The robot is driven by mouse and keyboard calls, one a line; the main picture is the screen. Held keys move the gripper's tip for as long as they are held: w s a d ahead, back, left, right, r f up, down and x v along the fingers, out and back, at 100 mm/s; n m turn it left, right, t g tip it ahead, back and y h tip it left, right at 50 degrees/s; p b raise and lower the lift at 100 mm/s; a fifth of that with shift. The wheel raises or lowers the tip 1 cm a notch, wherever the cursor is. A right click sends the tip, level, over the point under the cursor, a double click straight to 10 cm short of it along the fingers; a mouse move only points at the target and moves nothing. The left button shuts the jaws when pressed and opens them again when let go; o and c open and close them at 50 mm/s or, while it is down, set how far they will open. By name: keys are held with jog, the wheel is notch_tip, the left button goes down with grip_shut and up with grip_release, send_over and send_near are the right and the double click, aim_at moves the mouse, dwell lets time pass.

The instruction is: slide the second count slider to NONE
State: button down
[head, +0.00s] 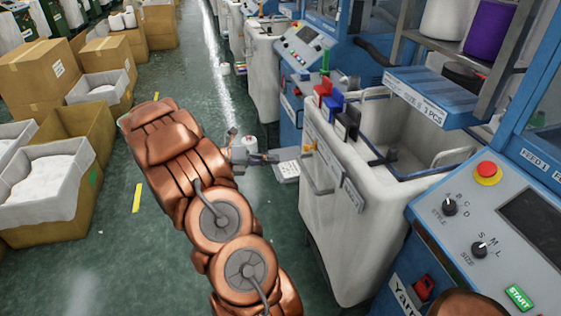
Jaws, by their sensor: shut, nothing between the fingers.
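Several coloured blocks stand in a row along the left rim of the white bin (385,212): a red block (323,88), a blue block (333,104) and a black block (347,123). A green piece (325,61) stands beyond them. I cannot tell for sure which is the second count slider, and no NONE marking is readable. My gripper (274,158) is shut and empty, left of the bin's outer wall and lower in the picture than the blocks. It appears apart from them. Its fingers are small and partly hard to make out.
A pale plate (287,172) lies close below my gripper. A grey handle (316,174) sticks out from the bin. A control panel (490,220) with a red button is at the right. Cardboard boxes (60,150) stand left; the green floor between is open.

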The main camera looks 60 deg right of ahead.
jog(key=d+f+n+g+h, duration=0.1)
jog(key=d+f+n+h, duration=0.1)
jog(key=d+f+n, duration=0.4)
jog(key=b, duration=0.7)
send_near(319, 151)
jog(key=s+d, duration=0.1)
jog(key=s, duration=0.1)
jog(key=s+d+p, duration=0.1)
jog(key=s+p, duration=0.1)
jog(key=p, duration=0.1)
jog(key=shift+d+r+m, duration=0.15)
jog(key=shift+d+m, duration=0.15)
jog(key=shift+d, duration=0.1)
jog(key=shift+s+d+f+p, duration=0.2)
jog(key=shift+s+d+p, duration=0.3)
jog(key=shift+s, duration=0.05)
jog(key=shift+w+d, duration=0.1)
jog(key=shift+w, duration=0.05)
